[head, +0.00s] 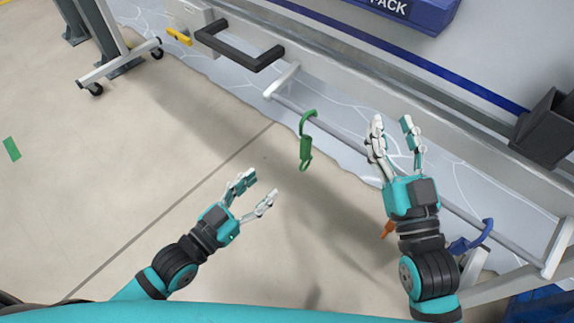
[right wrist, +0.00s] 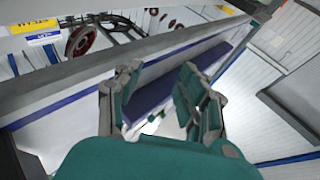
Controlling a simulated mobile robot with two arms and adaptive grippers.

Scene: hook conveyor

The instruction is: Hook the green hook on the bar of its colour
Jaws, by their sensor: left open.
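The green hook (head: 306,150) hangs by its curved top at the long grey bar (head: 350,140), towards the bar's left end. My left gripper (head: 260,184) is open and empty, below and left of the green hook and apart from it. My right gripper (head: 392,125) is open, to the right of the green hook, in front of the bar. The right wrist view also shows its spread fingers (right wrist: 160,75) with nothing between them. An orange hook (head: 387,229) is mostly hidden behind my right gripper. A blue hook (head: 472,240) hangs further right on the bar.
A black U-shaped handle (head: 240,46) sticks out at the upper left. A blue bin (head: 420,12) and a dark box (head: 547,128) stand at the back. A wheeled stand (head: 118,62) is at the far left.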

